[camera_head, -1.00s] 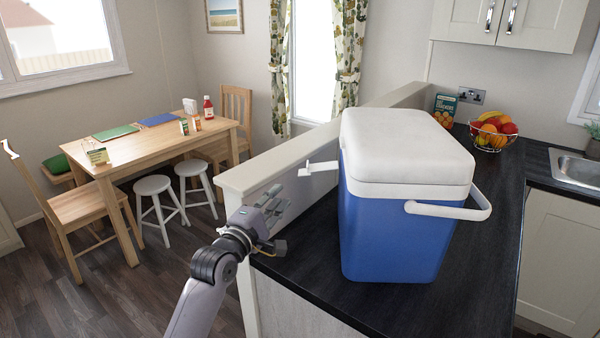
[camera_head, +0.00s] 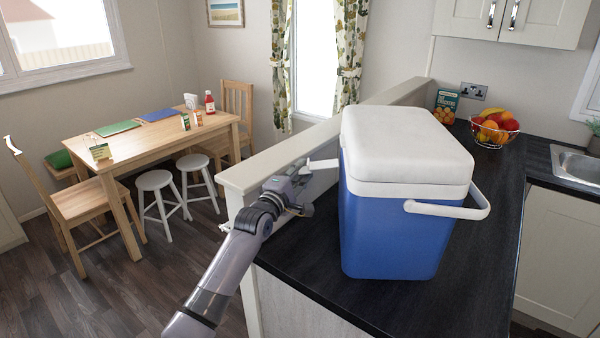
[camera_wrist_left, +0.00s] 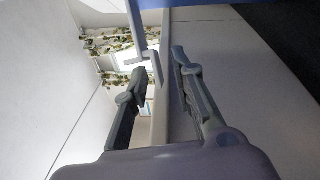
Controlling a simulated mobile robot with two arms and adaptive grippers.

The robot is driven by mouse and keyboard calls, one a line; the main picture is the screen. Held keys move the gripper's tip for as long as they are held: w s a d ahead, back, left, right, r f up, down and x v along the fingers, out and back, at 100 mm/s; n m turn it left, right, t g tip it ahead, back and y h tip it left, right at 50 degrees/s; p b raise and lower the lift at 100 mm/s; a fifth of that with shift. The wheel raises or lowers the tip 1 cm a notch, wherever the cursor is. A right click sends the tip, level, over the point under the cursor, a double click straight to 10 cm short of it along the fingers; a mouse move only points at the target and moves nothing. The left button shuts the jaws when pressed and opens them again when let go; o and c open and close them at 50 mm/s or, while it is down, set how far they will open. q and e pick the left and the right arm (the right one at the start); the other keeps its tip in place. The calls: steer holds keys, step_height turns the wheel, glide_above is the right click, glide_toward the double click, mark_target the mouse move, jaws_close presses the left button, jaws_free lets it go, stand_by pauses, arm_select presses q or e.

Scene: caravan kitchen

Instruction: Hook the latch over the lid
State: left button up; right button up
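The blue cool box (camera_head: 395,225) stands on the dark worktop with its white lid (camera_head: 405,140) down. The white latch (camera_head: 322,164) sticks out sideways from the box's left side, away from the lid. In the left wrist view the latch (camera_wrist_left: 142,48) is a pale T-shaped piece just beyond the fingertips. My left gripper (camera_head: 303,183) is just left of the box, close to the latch's outer end. In the left wrist view its two fingers (camera_wrist_left: 158,64) are apart with nothing held between them. Whether a finger touches the latch is unclear. My right gripper is not in view.
A white carrying handle (camera_head: 450,210) juts from the box's right side. A low partition wall (camera_head: 245,180) runs along the worktop's left edge, close to my left arm. A fruit basket (camera_head: 495,130) and a green box (camera_head: 446,105) stand behind. The worktop in front is clear.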

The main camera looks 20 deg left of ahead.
arm_select(q)
steer(key=shift+c, duration=0.3)
jaws_close()
stand_by(0.6)
